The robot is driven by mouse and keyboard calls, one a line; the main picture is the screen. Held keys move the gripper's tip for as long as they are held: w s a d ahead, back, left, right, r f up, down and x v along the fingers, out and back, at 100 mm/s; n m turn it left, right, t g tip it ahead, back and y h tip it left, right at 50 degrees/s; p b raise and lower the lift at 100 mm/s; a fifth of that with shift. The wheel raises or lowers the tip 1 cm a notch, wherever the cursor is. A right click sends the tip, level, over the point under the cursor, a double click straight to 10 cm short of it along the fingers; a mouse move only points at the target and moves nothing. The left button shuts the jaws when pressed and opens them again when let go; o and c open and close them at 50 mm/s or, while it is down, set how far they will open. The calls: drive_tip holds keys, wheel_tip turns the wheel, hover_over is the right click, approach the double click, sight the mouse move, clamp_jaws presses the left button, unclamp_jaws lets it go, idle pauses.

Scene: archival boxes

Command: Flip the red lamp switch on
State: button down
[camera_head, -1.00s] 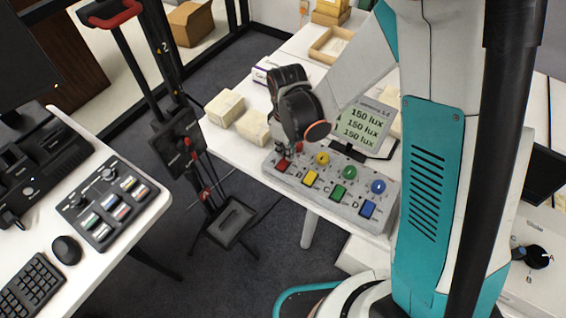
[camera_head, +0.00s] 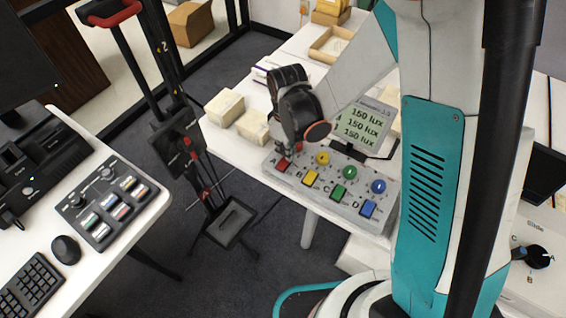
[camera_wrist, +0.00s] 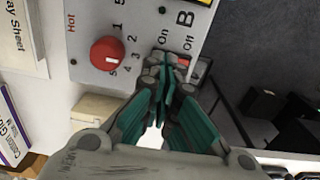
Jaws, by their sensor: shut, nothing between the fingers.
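The lamp panel (camera_head: 335,206) is a grey slanted box on the white table, with a row of coloured knobs above a row of coloured switches. The red switch (camera_head: 283,163) is at its left end. In the wrist view the red switch (camera_wrist: 184,62) shows only in part, beside the "On" and "Off" labels. My gripper (camera_head: 287,158) is shut and empty, with its fingertips right at the red switch. In the wrist view my fingertips (camera_wrist: 165,78) partly cover the switch; I cannot tell whether they touch it.
The red knob (camera_wrist: 107,54) is close beside my fingers. A display (camera_head: 362,124) behind the panel reads 150 lux on three lines. Pale boxes (camera_head: 225,107) stand left of the panel. A second desk with a control box (camera_head: 107,202) is at the left.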

drive_tip(key=shift+f+b, duration=0.8)
drive_tip(key=shift+f, duration=0.15)
idle(0.4)
drive_tip(key=shift+r, duration=0.1)
drive_tip(key=shift+r+p, duration=2.3)
drive_tip(key=shift+r, duration=1.15)
drive_tip(key=w+d+r+m+t, duration=0.3)
drive_tip(key=d+r, duration=0.2)
drive_tip(key=r, duration=0.5)
drive_tip(key=s+d+r+m+t, duration=0.2)
drive_tip(key=s+d+r+m, duration=0.1)
drive_tip(key=s, duration=0.5)
drive_tip(key=s+d+r+m+t, duration=0.2)
drive_tip(key=s+d+r+m, duration=0.2)
drive_tip(key=s+d+r, duration=0.2)
drive_tip(key=v, duration=0.3)
drive_tip(key=shift+d, duration=0.15)
drive_tip(key=shift+s, duration=0.15)
